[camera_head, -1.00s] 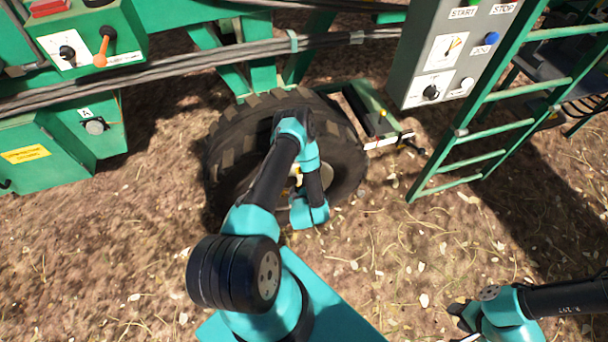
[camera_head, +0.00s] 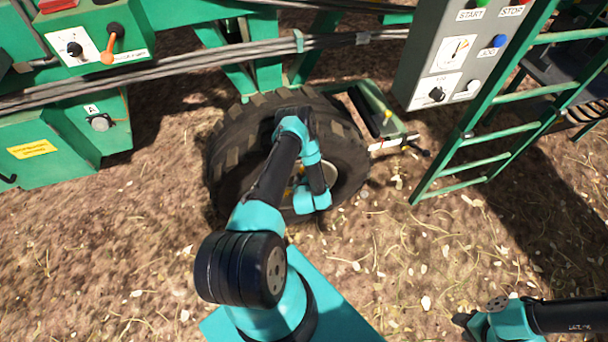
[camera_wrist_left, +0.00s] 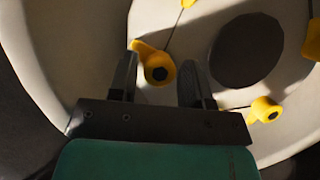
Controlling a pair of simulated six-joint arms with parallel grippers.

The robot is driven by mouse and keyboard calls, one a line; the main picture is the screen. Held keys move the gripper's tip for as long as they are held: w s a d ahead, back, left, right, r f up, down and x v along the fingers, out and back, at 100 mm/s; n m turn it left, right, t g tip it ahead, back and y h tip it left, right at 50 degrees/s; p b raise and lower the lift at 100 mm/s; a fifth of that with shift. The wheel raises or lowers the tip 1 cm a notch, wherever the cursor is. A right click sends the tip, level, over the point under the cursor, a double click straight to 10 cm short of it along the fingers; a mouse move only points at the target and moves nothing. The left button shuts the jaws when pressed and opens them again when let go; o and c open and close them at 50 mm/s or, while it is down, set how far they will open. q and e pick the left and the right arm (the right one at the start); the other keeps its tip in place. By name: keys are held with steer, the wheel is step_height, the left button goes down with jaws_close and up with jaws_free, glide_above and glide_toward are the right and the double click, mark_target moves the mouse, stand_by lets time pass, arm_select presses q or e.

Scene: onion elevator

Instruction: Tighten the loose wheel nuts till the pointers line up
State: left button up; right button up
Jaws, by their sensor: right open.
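The wheel (camera_head: 235,150) stands on the ground with its pale hub facing me, partly hidden by my left arm. In the left wrist view, the pale rim (camera_wrist_left: 50,60) carries several yellow pointers on dark nuts around a dark centre hole. One yellow pointer nut (camera_wrist_left: 158,72) shows between the two fingers of my left gripper (camera_wrist_left: 159,64); its pointer tip aims up-left. The fingers are apart, with gaps beside the nut; I cannot tell their depth on it. Another pointer nut (camera_wrist_left: 265,110) is at right, its tip aimed down-left. My right gripper (camera_head: 465,322) is open and empty at lower right.
A green ladder (camera_head: 475,135) and a grey control panel (camera_head: 440,55) stand right of the wheel. Green machine boxes (camera_head: 60,150) are at left, with cables (camera_head: 190,75) above the wheel. A small green bracket (camera_head: 385,120) juts beside the tyre.

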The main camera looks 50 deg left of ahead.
arm_select(q)
steer(key=c, duration=0.6)
steer(key=shift+c, duration=0.2)
steer(key=shift+m, duration=0.4)
steer(key=m+g+y, duration=0.1)
steer(key=m+g, duration=0.2)
steer(key=m, duration=0.1)
steer(key=m+g+y, duration=0.1)
steer(key=m+g, duration=0.1)
steer(key=m, duration=0.2)
steer(key=shift+w+d+g, duration=0.1)
steer(key=shift+w+g, duration=0.1)
steer(key=shift+g, duration=0.2)
steer(key=shift+m+y, duration=0.3)
steer(key=o, duration=0.9)
